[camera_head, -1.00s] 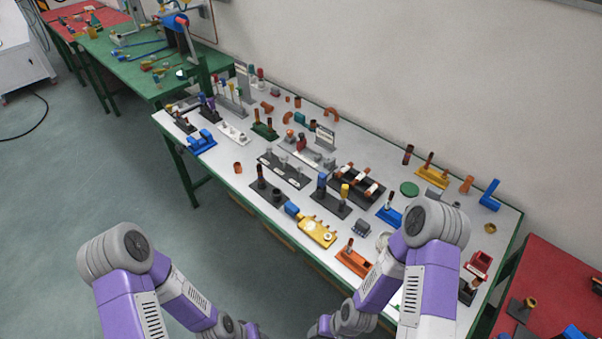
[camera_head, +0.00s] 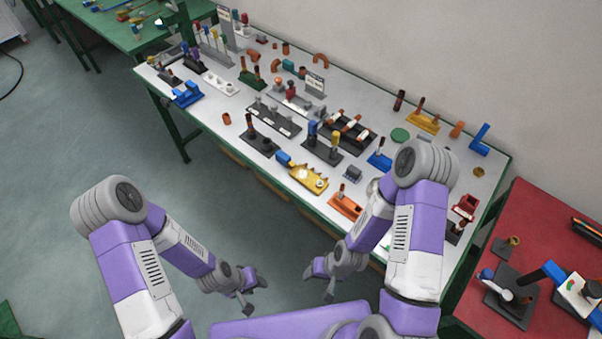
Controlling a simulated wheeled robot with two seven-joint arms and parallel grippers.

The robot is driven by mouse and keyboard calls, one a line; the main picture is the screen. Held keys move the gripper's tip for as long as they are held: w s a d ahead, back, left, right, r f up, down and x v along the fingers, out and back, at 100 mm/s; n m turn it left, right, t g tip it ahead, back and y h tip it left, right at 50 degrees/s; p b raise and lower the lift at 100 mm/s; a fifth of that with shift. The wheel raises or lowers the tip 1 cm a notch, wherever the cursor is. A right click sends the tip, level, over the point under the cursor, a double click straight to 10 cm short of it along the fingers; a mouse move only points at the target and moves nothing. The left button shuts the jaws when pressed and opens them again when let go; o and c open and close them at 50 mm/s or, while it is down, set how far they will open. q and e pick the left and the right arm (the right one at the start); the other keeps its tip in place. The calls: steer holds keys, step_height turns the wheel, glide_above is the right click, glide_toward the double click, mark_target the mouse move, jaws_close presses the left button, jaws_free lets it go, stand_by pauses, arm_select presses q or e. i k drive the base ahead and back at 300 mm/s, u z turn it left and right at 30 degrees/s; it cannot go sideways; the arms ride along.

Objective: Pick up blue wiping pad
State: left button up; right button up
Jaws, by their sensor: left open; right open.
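I cannot pick out a blue wiping pad for certain. Several blue items show: a blue block (camera_head: 187,95) at the left end of the white-topped table, a blue piece (camera_head: 283,158) beside a yellow fixture, a blue fixture (camera_head: 379,160), and a blue L-shaped piece (camera_head: 480,139) at the right rear. My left gripper (camera_head: 256,296) is open and empty, in front of the table over the floor. My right gripper (camera_head: 319,287) is open and empty to its right, also short of the table's front edge. The two grippers face each other and touch nothing.
The white-topped table (camera_head: 225,137) is crowded with fixtures and small parts. A red table (camera_head: 540,217) stands at the right with a dark fixture (camera_head: 510,309) and a blue-and-white item (camera_head: 578,294). A green table (camera_head: 88,11) is at the back left. The floor at left is clear.

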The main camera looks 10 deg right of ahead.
mark_target(352, 174)
steer(key=u, duration=1.65)
steer(key=i, duration=1.5)
steer(key=z, duration=3.3)
